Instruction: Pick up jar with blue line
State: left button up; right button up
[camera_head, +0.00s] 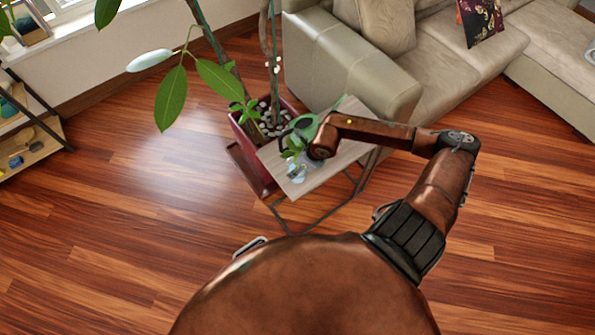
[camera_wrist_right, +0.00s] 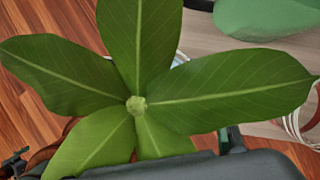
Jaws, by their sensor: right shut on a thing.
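A small glass jar (camera_head: 297,173) with a green leafy plant (camera_head: 293,148) in it is at the side table's near left part. No blue line can be made out on it. My right gripper (camera_head: 303,150) is at the jar and shut on it; its fingers are largely hidden by the arm and leaves. In the right wrist view, broad leaves (camera_wrist_right: 136,104) cover most of the jar, and one dark finger (camera_wrist_right: 232,138) shows below them. I cannot tell whether the jar touches the tabletop. My left gripper is out of view.
The wooden side table (camera_head: 345,153) also carries a green item (camera_head: 307,128). A red planter (camera_head: 252,165) with a tall plant stands behind left. A beige sofa (camera_head: 345,65) is behind right. Open wooden floor (camera_head: 130,215) lies left.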

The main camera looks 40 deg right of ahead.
jog(key=c, duration=0.8)
jog(key=shift+c, duration=0.3)
jog(key=shift+r, duration=0.1)
